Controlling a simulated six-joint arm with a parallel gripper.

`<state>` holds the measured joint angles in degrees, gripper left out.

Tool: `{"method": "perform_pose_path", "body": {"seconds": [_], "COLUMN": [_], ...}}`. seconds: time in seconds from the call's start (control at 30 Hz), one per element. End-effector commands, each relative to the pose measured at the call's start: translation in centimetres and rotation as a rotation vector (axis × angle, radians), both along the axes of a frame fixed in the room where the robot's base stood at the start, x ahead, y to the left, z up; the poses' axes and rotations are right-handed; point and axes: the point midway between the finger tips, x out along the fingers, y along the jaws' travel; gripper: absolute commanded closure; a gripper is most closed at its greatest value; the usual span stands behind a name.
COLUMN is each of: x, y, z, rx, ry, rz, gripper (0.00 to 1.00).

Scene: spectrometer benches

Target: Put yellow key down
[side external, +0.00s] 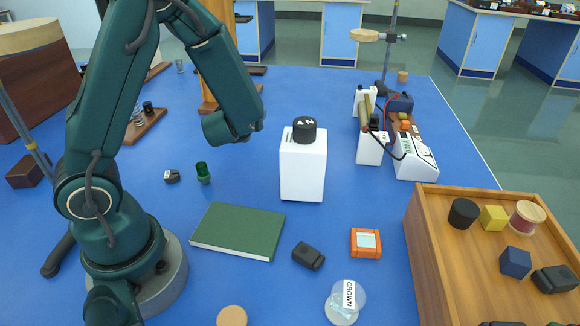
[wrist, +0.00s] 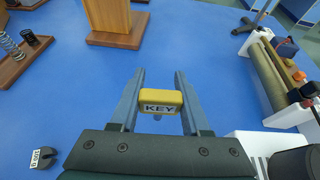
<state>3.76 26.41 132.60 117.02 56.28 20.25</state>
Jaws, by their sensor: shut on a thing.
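The yellow key (wrist: 160,98) is a small yellow block with a white label reading KEY. In the wrist view it sits between the two blue-grey fingers of my gripper (wrist: 159,75), which is shut on it. Blue bench top shows around and beyond the fingers. How high the key is above the bench is hard to tell. In the side external view the fingers and the key are hidden behind my wrist.
A white box with a black knob (side external: 303,170) stands right of my wrist. A green book (side external: 238,231), black block (side external: 308,256), orange block (side external: 366,243) and CROWN disc (side external: 345,300) lie in front. A wooden tray (side external: 424,240) is at right. Bare blue bench lies between.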

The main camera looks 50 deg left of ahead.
Motion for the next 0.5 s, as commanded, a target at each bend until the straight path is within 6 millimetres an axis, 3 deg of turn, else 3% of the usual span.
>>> {"method": "perform_pose_path", "body": {"seconds": [0.17,0.27,0.4,0.5], "x": [-1.4,-3.9,-9.5,-14.0], "y": [2.6,5.3,9.3,11.0], "z": [1.5,2.1,2.3,2.0], "rx": [-0.003,-0.004,-0.001,0.0], "ry": [-0.01,-0.008,-0.002,0.002], "rz": [0.184,0.382,0.76,1.04], "gripper": [1.0,1.0,1.0,1.0]}}
